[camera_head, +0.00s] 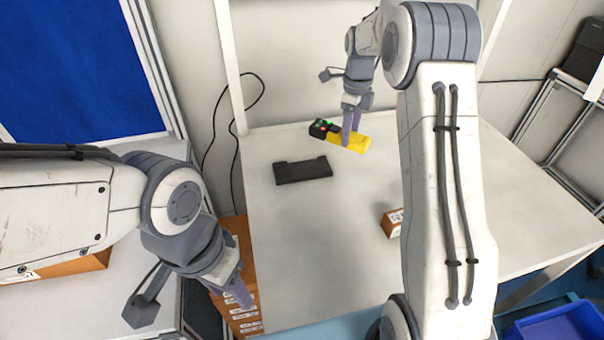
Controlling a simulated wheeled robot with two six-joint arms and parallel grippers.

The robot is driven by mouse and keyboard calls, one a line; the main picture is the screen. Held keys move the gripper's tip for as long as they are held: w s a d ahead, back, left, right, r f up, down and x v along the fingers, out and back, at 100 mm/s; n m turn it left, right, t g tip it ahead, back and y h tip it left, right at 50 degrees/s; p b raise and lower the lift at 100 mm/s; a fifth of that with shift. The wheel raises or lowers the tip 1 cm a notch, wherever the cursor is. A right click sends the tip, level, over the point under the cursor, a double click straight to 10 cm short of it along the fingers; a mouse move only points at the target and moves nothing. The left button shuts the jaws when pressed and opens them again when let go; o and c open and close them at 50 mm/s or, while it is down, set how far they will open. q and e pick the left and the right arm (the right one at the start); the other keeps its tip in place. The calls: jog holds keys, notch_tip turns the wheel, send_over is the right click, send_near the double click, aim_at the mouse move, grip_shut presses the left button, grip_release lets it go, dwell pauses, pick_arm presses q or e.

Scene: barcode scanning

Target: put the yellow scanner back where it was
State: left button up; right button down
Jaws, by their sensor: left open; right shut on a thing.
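The yellow scanner (354,143), with a black head that shows red and green spots, is at the far side of the white table. My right gripper (349,140) points down and is shut on its yellow body. I cannot tell whether the scanner touches the table top. A black holder (303,171) lies on the table, nearer and to the left of the scanner, with nothing on it. My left gripper (241,294) is open and empty at the table's near left edge, above a stack of labelled boxes.
A small brown box (391,222) on the white table (300,250) is partly hidden by my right arm. Orange-brown boxes (246,321) stand beside the table's left edge. A blue bin (555,325) is at the lower right. The table's near middle is clear.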

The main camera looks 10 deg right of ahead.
notch_tip(320, 180, down, 3)
jog(key=shift+f+b, duration=0.1)
jog(key=shift+b, duration=1.05)
jog(key=w+a+f+p, duration=0.2)
jog(key=f, duration=0.1)
jog(key=w+a+f+p, duration=0.3)
jog(key=f, duration=0.1)
jog(key=w+a+f+p, duration=0.2)
jog(key=w+a+f, duration=0.1)
jog(key=shift+f+p, duration=0.2)
jog(key=shift+p, duration=0.15)
jog(key=shift+w+f, duration=0.1)
jog(key=shift+f, duration=0.1)
jog(key=shift+f, duration=0.1)
jog(key=shift+f+b, duration=0.55)
jog(key=shift+b, duration=0.1)
jog(key=shift+c, duration=0.5)
grip_release()
